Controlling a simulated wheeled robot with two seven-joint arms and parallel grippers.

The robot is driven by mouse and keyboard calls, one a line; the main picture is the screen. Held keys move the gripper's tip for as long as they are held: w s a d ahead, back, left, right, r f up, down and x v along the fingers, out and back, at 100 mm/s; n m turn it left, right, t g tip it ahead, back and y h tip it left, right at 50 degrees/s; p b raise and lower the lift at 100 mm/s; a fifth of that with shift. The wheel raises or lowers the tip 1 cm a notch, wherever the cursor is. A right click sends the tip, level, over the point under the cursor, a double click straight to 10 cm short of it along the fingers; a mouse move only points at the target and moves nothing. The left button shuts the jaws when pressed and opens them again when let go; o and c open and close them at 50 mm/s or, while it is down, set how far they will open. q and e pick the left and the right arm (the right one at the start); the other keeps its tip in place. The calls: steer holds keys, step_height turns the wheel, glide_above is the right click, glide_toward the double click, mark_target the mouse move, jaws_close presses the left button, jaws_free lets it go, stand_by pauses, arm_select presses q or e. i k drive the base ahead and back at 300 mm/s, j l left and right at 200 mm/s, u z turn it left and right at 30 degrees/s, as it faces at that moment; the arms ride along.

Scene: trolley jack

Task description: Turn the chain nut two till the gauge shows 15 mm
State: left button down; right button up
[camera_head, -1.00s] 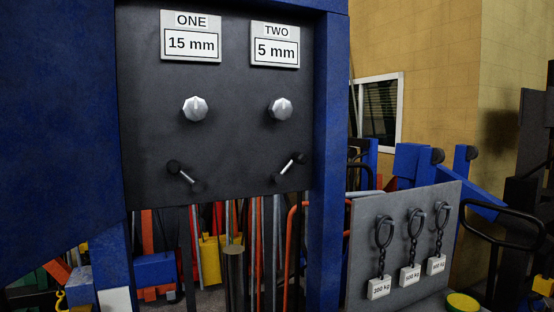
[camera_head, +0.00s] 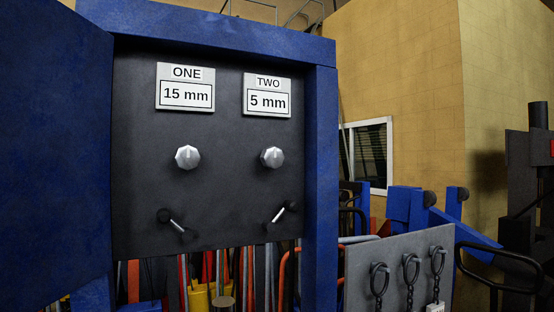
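A dark panel (camera_head: 225,140) in a blue frame carries two gauges. The gauge labelled TWO (camera_head: 267,96) reads 5 mm. The gauge labelled ONE (camera_head: 185,89) reads 15 mm. Below gauge TWO is a silver faceted nut (camera_head: 272,157), nut two. A matching silver nut (camera_head: 187,157) sits below gauge ONE. Under each nut is a small crank-like lever: the left one (camera_head: 178,223) slopes down to the right, the right one (camera_head: 280,215) slopes up to the right. Neither of my grippers is in view.
A grey board (camera_head: 400,270) with several dark hanging chain hooks stands at the lower right. A blue door-like panel (camera_head: 50,130) fills the left. Coloured rods and a yellow item (camera_head: 199,299) show below the dark panel. The space before the nuts looks clear.

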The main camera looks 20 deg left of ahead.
mark_target(272, 157)
steer(key=i+l+u, duration=0.15)
steer(key=l+u, duration=0.2)
steer(key=l, duration=0.15)
steer(key=l+u, duration=0.35)
steer(key=l, duration=0.2)
steer(key=i+l+u, duration=0.1)
steer(key=l+u, duration=0.2)
steer(key=l, duration=0.25)
steer(key=l+z, duration=0.2)
steer(key=z, duration=0.2)
steer(key=i+j, duration=0.05)
